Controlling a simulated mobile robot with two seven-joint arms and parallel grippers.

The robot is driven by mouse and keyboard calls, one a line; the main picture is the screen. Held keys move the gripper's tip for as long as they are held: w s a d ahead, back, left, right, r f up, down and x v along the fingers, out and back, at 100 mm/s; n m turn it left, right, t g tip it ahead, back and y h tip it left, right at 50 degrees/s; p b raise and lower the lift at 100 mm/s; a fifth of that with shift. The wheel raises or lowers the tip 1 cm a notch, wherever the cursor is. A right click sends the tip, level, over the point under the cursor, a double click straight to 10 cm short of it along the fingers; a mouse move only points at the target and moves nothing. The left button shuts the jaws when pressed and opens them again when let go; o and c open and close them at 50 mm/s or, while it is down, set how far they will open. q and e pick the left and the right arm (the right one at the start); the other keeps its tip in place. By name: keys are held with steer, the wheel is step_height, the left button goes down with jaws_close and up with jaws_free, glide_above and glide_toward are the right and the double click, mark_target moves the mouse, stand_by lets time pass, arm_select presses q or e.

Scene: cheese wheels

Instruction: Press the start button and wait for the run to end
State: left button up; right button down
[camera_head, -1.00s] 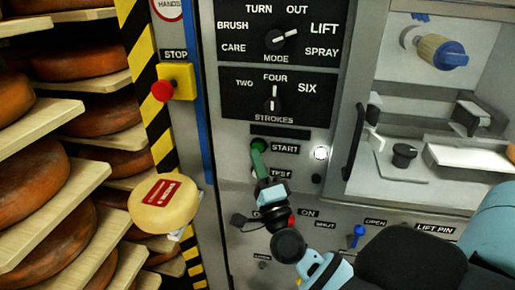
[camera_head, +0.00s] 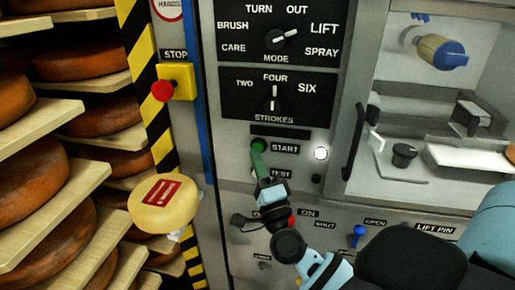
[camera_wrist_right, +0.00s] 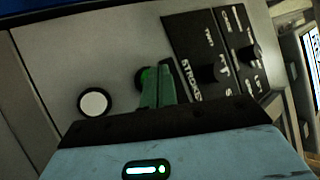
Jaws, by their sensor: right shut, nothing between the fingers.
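The green start button (camera_head: 257,145) sits on the grey machine panel, left of the START label (camera_head: 285,149). My right gripper (camera_head: 257,153) has its green fingers shut and empty, with the tips at the button and partly covering it. I cannot tell whether they touch it or press it in. In the right wrist view the shut fingers (camera_wrist_right: 157,88) point at the panel and hide most of the button. My left gripper is out of view.
A red STOP button (camera_head: 163,91) on a yellow box is at the upper left. The mode knob (camera_head: 286,36) and strokes knob (camera_head: 274,100) are above. A labelled cheese wheel (camera_head: 163,204) and loaded shelves are at left. A blue lift-pin lever (camera_head: 358,235) is lower right.

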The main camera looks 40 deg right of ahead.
steer(key=shift+d, duration=0.1)
stand_by(0.3)
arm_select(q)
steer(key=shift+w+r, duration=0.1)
arm_select(e)
steer(key=shift+w+d, duration=0.25)
steer(key=shift+w, duration=0.05)
